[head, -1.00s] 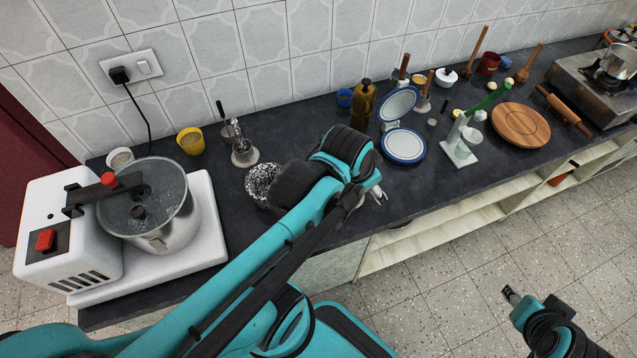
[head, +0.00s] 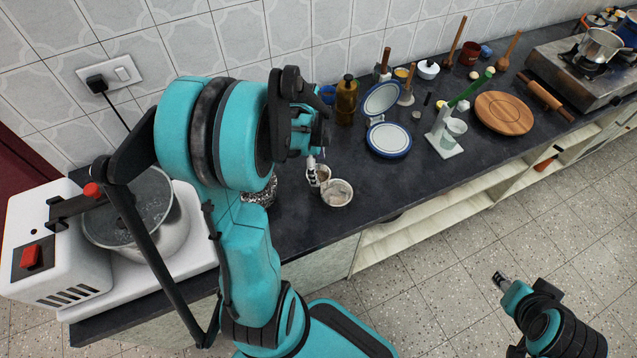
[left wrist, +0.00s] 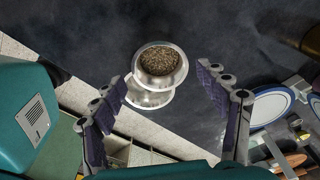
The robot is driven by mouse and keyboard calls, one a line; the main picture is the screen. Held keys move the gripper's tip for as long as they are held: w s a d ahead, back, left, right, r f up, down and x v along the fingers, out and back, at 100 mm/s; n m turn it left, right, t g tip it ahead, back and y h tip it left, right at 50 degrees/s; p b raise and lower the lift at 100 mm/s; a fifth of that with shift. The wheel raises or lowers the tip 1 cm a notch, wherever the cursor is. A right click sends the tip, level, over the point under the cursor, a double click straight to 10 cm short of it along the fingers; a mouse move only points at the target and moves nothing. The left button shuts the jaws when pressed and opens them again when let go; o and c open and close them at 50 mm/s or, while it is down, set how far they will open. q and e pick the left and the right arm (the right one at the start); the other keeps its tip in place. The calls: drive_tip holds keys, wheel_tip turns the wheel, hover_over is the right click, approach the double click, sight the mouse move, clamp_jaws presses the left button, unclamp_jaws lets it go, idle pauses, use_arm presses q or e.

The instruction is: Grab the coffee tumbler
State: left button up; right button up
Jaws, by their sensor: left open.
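A steel tumbler holding brown granules, likely the coffee tumbler (left wrist: 160,62), stands on the dark counter in the left wrist view. A second, pale steel tumbler (left wrist: 148,97) is close against it and partly hidden below it. In the head view, the granule-filled tumbler (head: 320,177) is partly hidden by my gripper, and the pale one (head: 338,193) sits nearer the counter's front edge. My left gripper (head: 312,158) is open above them, with its fingers (left wrist: 163,80) on either side in the wrist view, apparently not touching. My right gripper (head: 501,279) hangs off the counter at lower right; its jaws are too small to judge.
A steel scrubber (head: 262,195) is partly hidden behind my left arm. Blue-rimmed plates (head: 389,140), a brown bottle (head: 346,100) and a cup stand (head: 446,146) are to the right. A white machine with a pot (head: 40,235) is at left.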

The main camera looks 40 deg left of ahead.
sight(319, 174)
use_arm(q)
wheel_tip(319, 174, down, 4)
drive_tip(key=shift+w+d+f+b, duration=0.1)
drive_tip(key=shift+d+b, duration=0.05)
drive_tip(key=shift+b, duration=0.65)
drive_tip(key=shift+c, duration=0.6)
drive_tip(key=c, duration=1.3)
drive_tip(key=shift+r, duration=0.25)
